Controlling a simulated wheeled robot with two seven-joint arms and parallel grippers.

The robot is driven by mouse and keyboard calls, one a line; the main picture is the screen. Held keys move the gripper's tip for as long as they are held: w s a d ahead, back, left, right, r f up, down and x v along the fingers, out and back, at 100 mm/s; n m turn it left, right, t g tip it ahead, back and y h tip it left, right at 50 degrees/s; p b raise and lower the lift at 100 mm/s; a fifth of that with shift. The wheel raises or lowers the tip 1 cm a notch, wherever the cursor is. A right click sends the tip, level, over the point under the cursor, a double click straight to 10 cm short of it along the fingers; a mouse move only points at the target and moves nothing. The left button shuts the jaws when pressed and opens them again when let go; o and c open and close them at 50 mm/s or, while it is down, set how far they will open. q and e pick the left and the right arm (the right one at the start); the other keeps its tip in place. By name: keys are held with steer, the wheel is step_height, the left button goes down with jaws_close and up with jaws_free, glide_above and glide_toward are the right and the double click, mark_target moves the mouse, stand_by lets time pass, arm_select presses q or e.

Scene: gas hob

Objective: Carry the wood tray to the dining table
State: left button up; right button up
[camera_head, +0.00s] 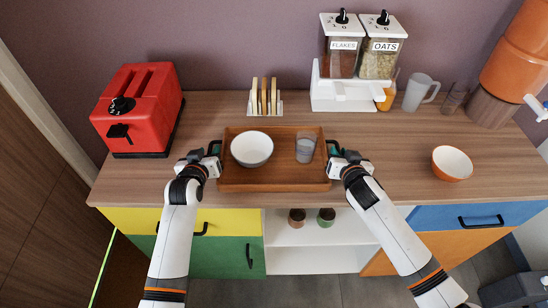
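The wood tray (272,178) lies on the wooden counter near its front edge. A white bowl (252,149) and a clear glass (305,148) stand in it. My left gripper (214,152) is at the tray's left side and my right gripper (332,151) is at its right side. Both are close against the tray's ends. The fingertips are small and partly hidden by the gripper bodies, so I cannot tell whether they are shut on the tray. No dining table shows in this view.
A red toaster (138,108) stands at the left. A toast rack (264,97) and a cereal dispenser (357,62) stand behind the tray. Drawers and open shelves are below the counter (400,165).

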arm_select(q)
steer(key=shift+w+f, duration=0.1)
steer(key=shift+w, duration=0.1)
arm_select(e)
steer(key=shift+w+f, duration=0.1)
steer(key=shift+w, duration=0.1)
arm_select(q)
steer(key=c, duration=0.5)
arm_select(e)
jaws_close()
arm_select(q)
jaws_close()
